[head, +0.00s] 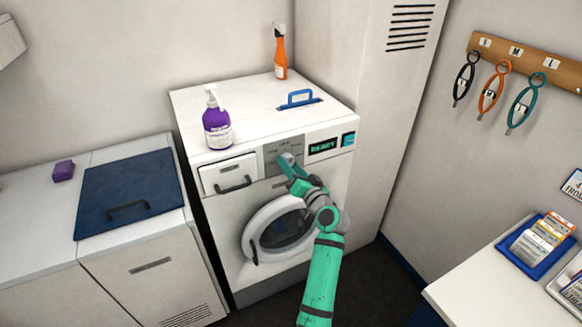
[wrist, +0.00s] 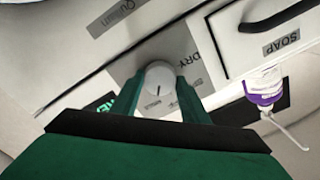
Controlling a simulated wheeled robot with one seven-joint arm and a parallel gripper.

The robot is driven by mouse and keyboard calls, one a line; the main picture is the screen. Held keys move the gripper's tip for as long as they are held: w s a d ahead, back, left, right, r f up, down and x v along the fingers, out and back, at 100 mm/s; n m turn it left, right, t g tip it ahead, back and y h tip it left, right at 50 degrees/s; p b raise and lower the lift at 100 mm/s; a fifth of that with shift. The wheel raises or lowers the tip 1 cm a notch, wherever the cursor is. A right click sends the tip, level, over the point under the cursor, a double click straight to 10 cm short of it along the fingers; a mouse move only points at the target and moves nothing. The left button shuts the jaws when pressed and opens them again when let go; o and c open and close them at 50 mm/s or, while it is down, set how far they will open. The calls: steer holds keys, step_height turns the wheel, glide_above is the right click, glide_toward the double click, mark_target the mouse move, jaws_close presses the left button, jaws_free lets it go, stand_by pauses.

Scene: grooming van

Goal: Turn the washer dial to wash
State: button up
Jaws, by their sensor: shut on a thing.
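The white washer (head: 225,215) stands against the wall in the head view, with a grey dial panel (head: 271,161) on its upper front. The round pale dial (wrist: 158,78) is in the middle of the wrist view, with a small dark mark on its face. A "DRY" label (wrist: 183,66) is printed beside it. My gripper (head: 289,165) reaches the panel from below right. Its two green fingers (wrist: 160,92) are shut on the dial, one on each side. In the head view the gripper hides most of the dial. I cannot make out a wash label.
A lit display reading "READY" (head: 323,147) is right of the panel, and the soap drawer (head: 228,174) is left. A purple pump bottle (head: 217,128) and an orange spray bottle (head: 280,55) stand on top. The round door (head: 262,225) is below.

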steer(key=shift+d+m, duration=0.15)
steer(key=shift+m, duration=4.95)
steer(key=shift+d, duration=0.1)
steer(key=o, duration=1.1)
steer(key=shift+c, duration=0.2)
steer(key=shift+a, duration=0.2)
steer(key=shift+s, duration=0.1)
